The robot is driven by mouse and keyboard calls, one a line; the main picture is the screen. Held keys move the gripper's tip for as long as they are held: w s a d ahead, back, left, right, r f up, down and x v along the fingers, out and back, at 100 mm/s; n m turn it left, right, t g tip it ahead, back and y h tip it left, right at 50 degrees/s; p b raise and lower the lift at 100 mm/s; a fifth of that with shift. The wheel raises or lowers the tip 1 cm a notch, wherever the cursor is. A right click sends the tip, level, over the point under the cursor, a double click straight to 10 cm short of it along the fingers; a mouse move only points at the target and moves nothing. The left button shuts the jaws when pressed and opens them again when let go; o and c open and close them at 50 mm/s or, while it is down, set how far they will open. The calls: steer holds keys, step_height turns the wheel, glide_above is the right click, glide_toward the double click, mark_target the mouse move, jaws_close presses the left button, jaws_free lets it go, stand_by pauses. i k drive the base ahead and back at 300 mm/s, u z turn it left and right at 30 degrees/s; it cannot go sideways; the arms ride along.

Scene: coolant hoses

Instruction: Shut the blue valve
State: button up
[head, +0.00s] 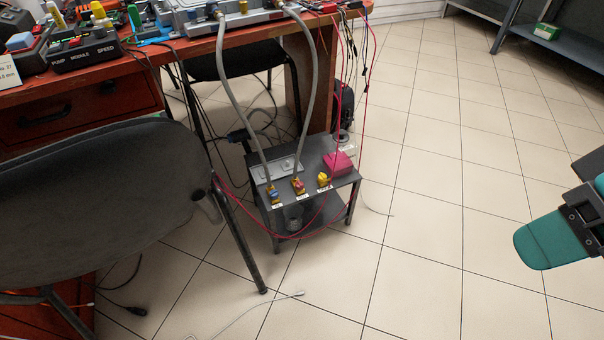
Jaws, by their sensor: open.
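The blue valve (274,194) is small in the head view, at the front left corner of a low dark metal stand (336,200). It sits on a yellowish fitting with a grey hose (240,105) rising from it, and a small white label is in front. The picture is too small to tell how its handle is turned. My gripper (548,238) is at the right edge, partly cut off, with a teal finger showing. It is open and apart from everything, well to the right of the stand over bare floor.
A red valve (298,186) and a yellow fitting (323,180) stand right of the blue valve, with a pink-red box (338,163) behind. Red cables (366,90) hang along the stand. A dark chair (110,200) stands left. The tiled floor (430,190) is clear right of the stand.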

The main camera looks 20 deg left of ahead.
mark_target(274, 194)
steer(key=u, duration=0.2)
steer(key=i, duration=0.6)
steer(key=u, duration=0.9)
steer(key=i, duration=0.3)
steer(key=u, duration=0.35)
